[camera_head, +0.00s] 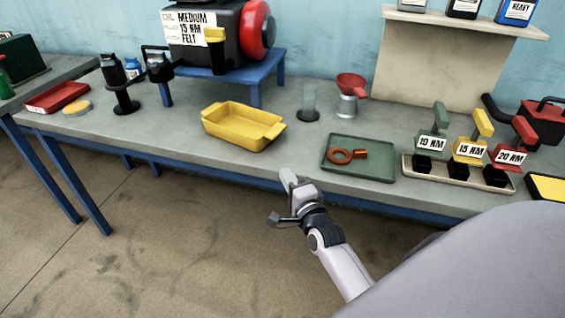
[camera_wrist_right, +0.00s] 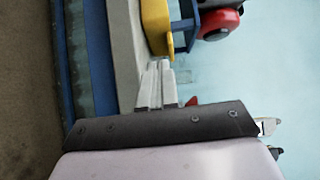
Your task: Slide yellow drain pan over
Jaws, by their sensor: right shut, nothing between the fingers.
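The yellow drain pan (camera_head: 243,125) sits on the grey bench near its front edge, left of the green tray. It looks empty. My right gripper (camera_head: 288,180) is in front of the bench edge, below and to the right of the pan, apart from it in the head view. Its fingers are closed together with nothing between them. In the right wrist view the shut fingers (camera_wrist_right: 157,84) point toward the yellow pan (camera_wrist_right: 156,28), which shows just beyond the tips. Whether they touch cannot be told from that view. My left gripper is not in view.
A green tray (camera_head: 340,170) with an orange-brown ring and a small part lies right of the pan. A blue stand (camera_head: 270,68) with a black and red machine is behind it. A clear cylinder (camera_head: 309,103) and red funnel (camera_head: 351,86) stand behind the tray.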

